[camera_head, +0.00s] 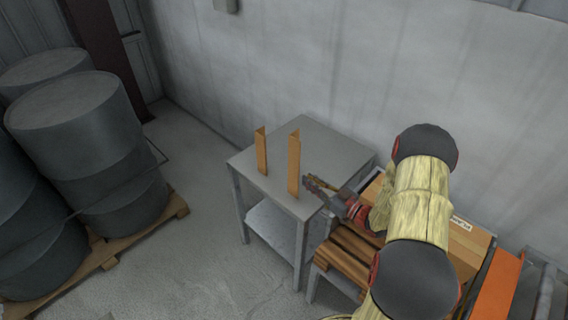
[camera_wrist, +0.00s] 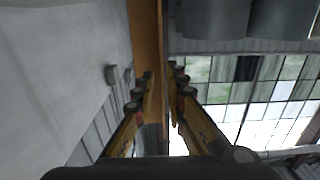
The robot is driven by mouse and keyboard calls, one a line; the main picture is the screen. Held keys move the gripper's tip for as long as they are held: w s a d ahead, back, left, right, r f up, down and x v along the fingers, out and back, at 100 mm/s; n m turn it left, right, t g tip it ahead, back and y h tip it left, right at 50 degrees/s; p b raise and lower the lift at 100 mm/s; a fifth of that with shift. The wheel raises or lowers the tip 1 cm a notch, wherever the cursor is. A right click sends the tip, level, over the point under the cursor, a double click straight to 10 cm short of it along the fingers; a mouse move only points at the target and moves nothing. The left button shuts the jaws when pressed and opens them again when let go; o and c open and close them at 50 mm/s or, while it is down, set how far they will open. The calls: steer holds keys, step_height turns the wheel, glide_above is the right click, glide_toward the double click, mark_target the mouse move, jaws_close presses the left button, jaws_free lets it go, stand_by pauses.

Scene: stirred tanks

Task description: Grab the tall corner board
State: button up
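Two orange-brown corner boards stand upright on a grey metal table (camera_head: 325,146). The right one (camera_head: 294,160) looks the taller; the shorter board (camera_head: 261,152) stands to its left and farther back. My gripper (camera_head: 309,184) is just right of the tall board, low near the tabletop, with its fingers pointing at it. In the wrist view my gripper (camera_wrist: 162,82) is open, and a board (camera_wrist: 148,35), which appears to be the tall one, runs down the view behind and between the fingers. I see no clear contact.
A slatted wooden surface (camera_head: 347,256) and a cardboard box (camera_head: 466,246) lie right of the table, under my arm. Grey drums (camera_head: 85,125) stand on a wooden pallet (camera_head: 178,205) at left. A wall runs behind the table. The floor between pallet and table is clear.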

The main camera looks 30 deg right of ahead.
mark_target(298, 166)
steer(key=b+x, duration=0.2)
steer(key=x, duration=0.5)
steer(key=shift+w+a, duration=0.2)
steer(key=shift+w, duration=0.05)
jaws_close()
stand_by(0.5)
